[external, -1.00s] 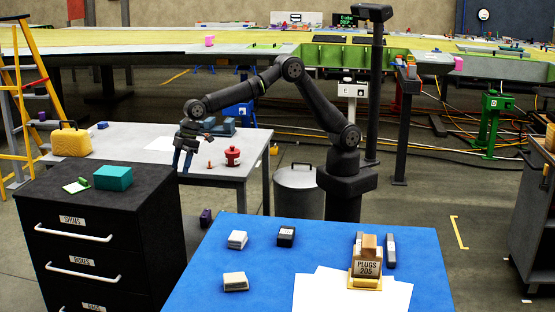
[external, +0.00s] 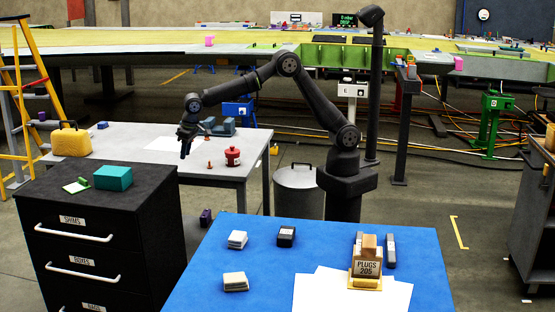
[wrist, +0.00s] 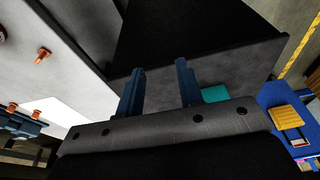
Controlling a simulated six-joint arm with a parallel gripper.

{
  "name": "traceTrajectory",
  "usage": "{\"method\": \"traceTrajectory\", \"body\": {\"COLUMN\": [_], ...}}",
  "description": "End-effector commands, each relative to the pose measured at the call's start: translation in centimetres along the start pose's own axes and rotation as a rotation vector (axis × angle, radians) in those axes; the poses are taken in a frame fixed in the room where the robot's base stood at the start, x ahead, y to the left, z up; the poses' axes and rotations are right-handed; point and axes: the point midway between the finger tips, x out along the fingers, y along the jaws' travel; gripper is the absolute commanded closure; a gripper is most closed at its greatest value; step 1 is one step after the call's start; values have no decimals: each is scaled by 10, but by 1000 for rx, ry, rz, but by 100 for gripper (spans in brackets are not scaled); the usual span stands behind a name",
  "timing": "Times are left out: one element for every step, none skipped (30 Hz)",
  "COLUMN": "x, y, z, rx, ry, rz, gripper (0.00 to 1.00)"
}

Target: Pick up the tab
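I cannot tell for certain which thing is the tab. A small green piece with a white part (external: 77,185) lies on top of the black drawer cabinet.
The grey table (external: 228,172) holds a red canister (external: 232,156), a yellow case (external: 71,140) and small orange pegs (wrist: 42,55). The black cabinet (external: 100,235) stands in front. The blue bench (external: 262,280) carries small blocks and a plugs holder (external: 366,268).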

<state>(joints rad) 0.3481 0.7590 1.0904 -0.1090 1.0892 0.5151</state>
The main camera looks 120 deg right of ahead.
Motion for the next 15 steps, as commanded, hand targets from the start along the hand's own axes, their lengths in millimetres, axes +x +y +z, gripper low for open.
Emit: {"method": "traceTrajectory", "body": {"x": [2, 4, 5, 6, 6, 7, 7, 8, 8, 8, 8, 8, 8, 7, 7], "y": [24, 38, 56, 70, 83, 101, 114, 128, 145, 158, 169, 184, 194, 204, 214], "z": [-4, -6, -8, -9, -10, -11, -12, -12, -12, -12, -11, -11, -10, -9, -8], "rx": [106, 174, 263, 332, 399, 490, 558, 625, 712, 776, 836, 913, 964, 1013, 1070], "ry": [-3, -4, -3, 0, 3, 10, 15, 23, 34, 42, 52, 66, 77, 86, 100], "rz": [35, 57, 87, 109, 130, 161, 182, 205, 234, 255, 275, 300, 317, 333, 352], "gripper": [66, 66, 66, 66, 66, 66, 66, 66, 66, 66, 66, 66, 66, 66, 66]}}
